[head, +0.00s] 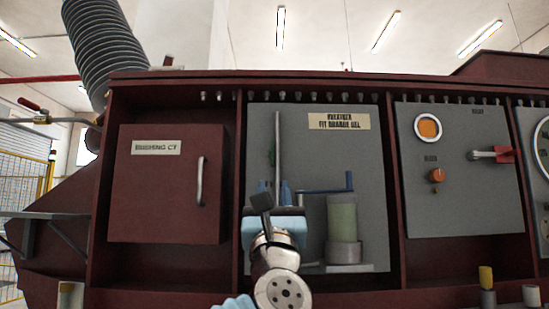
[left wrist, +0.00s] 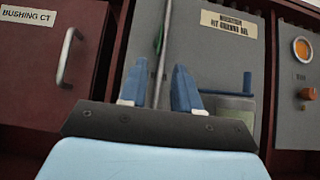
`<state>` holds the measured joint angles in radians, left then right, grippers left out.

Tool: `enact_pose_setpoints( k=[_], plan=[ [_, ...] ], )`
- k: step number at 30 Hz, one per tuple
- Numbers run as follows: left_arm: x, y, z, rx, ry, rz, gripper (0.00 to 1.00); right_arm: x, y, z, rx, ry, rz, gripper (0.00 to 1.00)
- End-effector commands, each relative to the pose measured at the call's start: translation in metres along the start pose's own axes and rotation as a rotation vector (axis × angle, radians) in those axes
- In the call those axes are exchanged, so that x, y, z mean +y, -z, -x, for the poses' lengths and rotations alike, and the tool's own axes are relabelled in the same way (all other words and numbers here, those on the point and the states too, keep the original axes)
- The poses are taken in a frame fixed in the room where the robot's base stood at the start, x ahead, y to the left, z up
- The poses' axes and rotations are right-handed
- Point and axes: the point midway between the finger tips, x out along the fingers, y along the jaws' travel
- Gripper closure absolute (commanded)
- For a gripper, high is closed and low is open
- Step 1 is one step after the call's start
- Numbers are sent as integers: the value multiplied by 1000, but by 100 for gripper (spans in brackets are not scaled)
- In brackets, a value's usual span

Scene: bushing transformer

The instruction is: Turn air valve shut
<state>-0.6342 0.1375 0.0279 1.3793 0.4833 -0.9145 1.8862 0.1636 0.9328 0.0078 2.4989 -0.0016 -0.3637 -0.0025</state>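No label marks the air valve, so I cannot tell which part it is. A thin vertical pipe (head: 277,140) with a small green lever (head: 271,156) stands on the grey breather panel (head: 360,150). The lever also shows in the left wrist view (left wrist: 157,38), seen edge-on beside the pipe. My left gripper (head: 274,187) is open, its blue fingers pointing up at the panel, below the lever. In the left wrist view the fingers (left wrist: 158,75) are apart, with the pipe appearing between them. Nothing is held. My right gripper is not in view.
A clear-sided breather cylinder (head: 342,220) with a blue pipe (head: 322,191) stands right of my left gripper. A red-handled lever (head: 492,154) is on the right panel. Another red handle (head: 32,104) is at the far left. The bushing CT door (head: 165,190) is shut.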

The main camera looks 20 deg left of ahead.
Motion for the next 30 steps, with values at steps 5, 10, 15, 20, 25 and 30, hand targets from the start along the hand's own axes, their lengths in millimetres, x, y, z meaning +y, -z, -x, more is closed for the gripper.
enact_pose_setpoints(
  k=[5,10,15,20,25,30],
  plan=[
    [0,-4,-45,0,-1,-6,68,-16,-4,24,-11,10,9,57],
    [0,-4,-84,1,-1,-6,68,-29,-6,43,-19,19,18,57],
    [0,-2,-111,1,0,-6,68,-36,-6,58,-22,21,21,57],
    [0,0,-122,1,0,-5,68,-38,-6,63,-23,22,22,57],
    [0,1,-122,1,1,-5,68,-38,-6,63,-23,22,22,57],
    [0,1,-122,1,1,-5,74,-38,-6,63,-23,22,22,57]
  ],
)
